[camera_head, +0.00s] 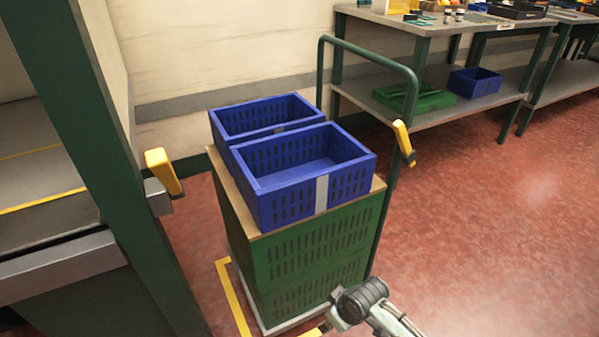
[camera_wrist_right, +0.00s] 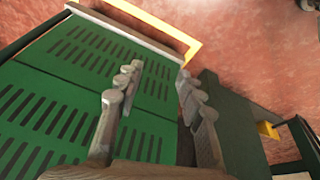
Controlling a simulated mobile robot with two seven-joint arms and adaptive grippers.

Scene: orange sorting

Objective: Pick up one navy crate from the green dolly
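Two navy crates sit side by side on a wooden board on top of green slatted crates (camera_head: 310,255). The dolly has a tall green handle (camera_head: 372,55) behind the stack. Part of my right arm shows low in the head view, in front of the stack. In the right wrist view my right gripper (camera_wrist_right: 158,75) is open and empty, with green slatted crate sides beyond it. My left gripper is out of view.
A workbench (camera_head: 450,22) at the back right holds a green crate (camera_head: 415,98) and a blue bin (camera_head: 474,82) on its lower shelf. A green post (camera_head: 105,150) and grey bench stand close on the left. Red floor (camera_head: 490,230) is clear to the right.

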